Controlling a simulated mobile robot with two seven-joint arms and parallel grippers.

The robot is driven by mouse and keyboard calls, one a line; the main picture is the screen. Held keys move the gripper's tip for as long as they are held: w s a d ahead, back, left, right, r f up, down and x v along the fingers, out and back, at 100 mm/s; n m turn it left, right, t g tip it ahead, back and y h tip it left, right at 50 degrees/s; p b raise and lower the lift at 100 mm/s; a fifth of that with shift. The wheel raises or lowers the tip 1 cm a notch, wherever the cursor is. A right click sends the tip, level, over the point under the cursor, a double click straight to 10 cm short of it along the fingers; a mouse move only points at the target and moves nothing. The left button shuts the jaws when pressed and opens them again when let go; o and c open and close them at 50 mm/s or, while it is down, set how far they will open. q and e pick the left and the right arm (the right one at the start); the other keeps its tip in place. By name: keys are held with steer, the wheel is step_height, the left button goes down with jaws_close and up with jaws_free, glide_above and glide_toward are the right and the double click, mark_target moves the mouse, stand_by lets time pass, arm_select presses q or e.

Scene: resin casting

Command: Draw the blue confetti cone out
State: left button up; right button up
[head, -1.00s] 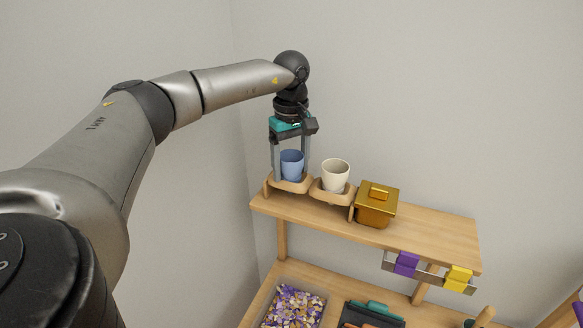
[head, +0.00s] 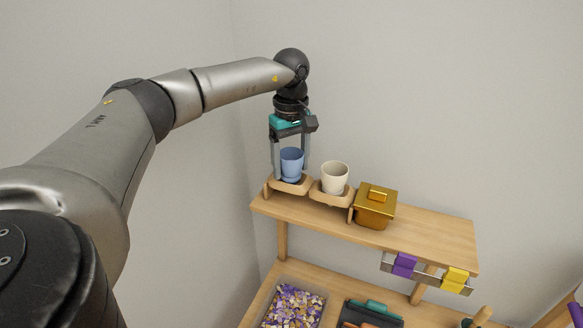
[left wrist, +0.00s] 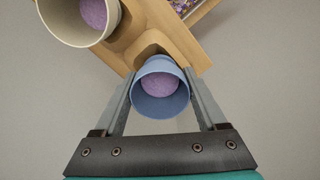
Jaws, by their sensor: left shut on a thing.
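The blue confetti cone (head: 291,161) is cup-shaped and stands upright at the left wooden holder (head: 290,187) on the upper shelf. In the left wrist view the blue cone (left wrist: 146,105) has purple confetti inside and sits at the holder's notch. My left gripper (head: 291,171) points straight down, with one finger on each side of the cone, shut on it. I cannot tell whether the cone's lower end is still seated in the holder. My right gripper is not in view.
A cream cone (head: 334,178) stands close by on the right in its own holder. A gold lidded box (head: 375,208) is beside it. A rail below carries purple (head: 404,264) and yellow (head: 455,280) clips. A confetti tray (head: 322,301) lies lower down.

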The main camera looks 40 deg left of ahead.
arm_select(q)
steer(key=shift+r, duration=0.1)
stand_by(0.3)
steer(key=shift+r+p, duration=3.25)
steer(key=shift+r, duration=0.2)
steer(key=shift+f, duration=0.1)
